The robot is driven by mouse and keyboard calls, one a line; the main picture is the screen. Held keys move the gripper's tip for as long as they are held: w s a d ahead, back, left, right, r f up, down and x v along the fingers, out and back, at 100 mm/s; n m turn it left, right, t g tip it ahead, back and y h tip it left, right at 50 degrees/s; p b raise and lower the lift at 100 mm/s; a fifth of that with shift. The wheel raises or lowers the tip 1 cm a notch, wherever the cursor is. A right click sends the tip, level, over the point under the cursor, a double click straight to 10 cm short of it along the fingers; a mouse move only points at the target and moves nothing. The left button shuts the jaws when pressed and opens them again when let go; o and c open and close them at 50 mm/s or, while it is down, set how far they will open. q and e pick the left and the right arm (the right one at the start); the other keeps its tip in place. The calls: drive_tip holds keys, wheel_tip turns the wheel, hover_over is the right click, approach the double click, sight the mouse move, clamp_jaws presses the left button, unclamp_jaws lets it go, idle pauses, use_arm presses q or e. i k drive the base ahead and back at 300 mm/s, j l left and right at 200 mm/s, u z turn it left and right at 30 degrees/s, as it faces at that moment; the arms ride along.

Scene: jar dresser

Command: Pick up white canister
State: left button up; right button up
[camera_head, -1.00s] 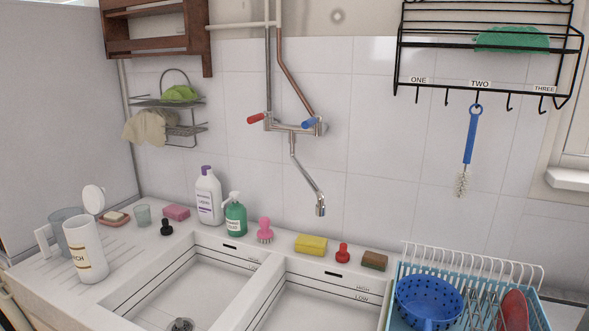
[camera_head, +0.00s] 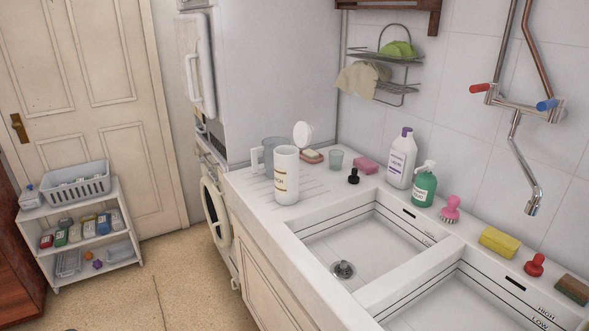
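The white canister (camera_head: 286,178) stands upright at the left end of the sink counter. It is a tall cylinder with a dark label, partly readable in the earlier frame as "CH". Neither of my grippers is in view.
A double sink (camera_head: 370,250) fills the counter right of the canister. A soap dish (camera_head: 312,156), a glass (camera_head: 335,159), a black stopper (camera_head: 353,177), a white bottle (camera_head: 401,160) and a green bottle (camera_head: 424,186) line the back. A shelf cart (camera_head: 82,235) stands left; the floor between is clear.

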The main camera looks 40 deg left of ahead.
sight(286, 157)
drive_tip(key=u, duration=1.3)
drive_tip(key=z, duration=0.35)
drive_tip(key=i+j+z, duration=0.1)
drive_tip(key=j+z, duration=0.25)
drive_tip(key=i+j+z, duration=0.1)
drive_tip(key=z, duration=0.25)
drive_tip(key=j+z, duration=0.7)
drive_tip(key=j, duration=0.7)
drive_tip(key=k+j+z, duration=0.1)
drive_tip(key=j+z, duration=0.2)
drive_tip(key=j, duration=1.25)
drive_tip(key=k+j, duration=0.15)
drive_tip(key=j, duration=0.9)
drive_tip(key=k+j, duration=0.15)
drive_tip(key=j, duration=0.35)
drive_tip(key=j+z, duration=0.05)
